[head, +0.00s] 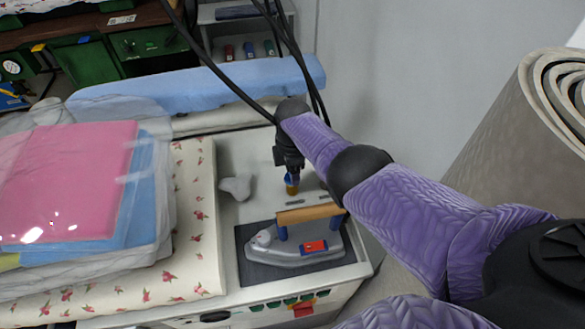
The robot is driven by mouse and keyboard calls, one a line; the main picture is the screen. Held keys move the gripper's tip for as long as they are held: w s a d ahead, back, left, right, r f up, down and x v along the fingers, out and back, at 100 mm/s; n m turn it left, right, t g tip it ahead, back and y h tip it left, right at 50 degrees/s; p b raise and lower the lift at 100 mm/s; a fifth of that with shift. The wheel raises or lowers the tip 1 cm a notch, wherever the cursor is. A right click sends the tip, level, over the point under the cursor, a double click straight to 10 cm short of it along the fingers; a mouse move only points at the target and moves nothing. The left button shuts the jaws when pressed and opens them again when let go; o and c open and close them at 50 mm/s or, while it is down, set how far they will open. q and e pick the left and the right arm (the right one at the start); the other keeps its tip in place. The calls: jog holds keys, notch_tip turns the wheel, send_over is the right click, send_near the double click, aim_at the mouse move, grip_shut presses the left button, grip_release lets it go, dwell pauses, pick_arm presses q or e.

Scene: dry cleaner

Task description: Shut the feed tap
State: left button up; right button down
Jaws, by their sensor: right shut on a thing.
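My right gripper (291,172) reaches down over the white top of the ironing unit (232,212). It is shut on the feed tap (292,190), a small fitting with blue and brass-yellow parts that shows just below the fingers. The fingers cover most of the tap, so I cannot tell which way its handle points. My left gripper is out of view.
A steam iron (290,250) with a wooden handle rests on a dark mat (345,255) close in front of the tap. A small grey-white object (236,187) lies left. Bagged folded garments (70,180) cover a floral pad (205,262). A rolled carpet (480,150) stands right.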

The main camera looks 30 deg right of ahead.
jog(key=shift+c, duration=1.4)
grip_release()
jog(key=shift+o, duration=0.9)
pick_arm(q)
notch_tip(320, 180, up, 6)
jog(key=p, duration=0.6)
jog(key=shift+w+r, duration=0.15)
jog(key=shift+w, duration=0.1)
pick_arm(e)
notch_tip(320, 180, up, 10)
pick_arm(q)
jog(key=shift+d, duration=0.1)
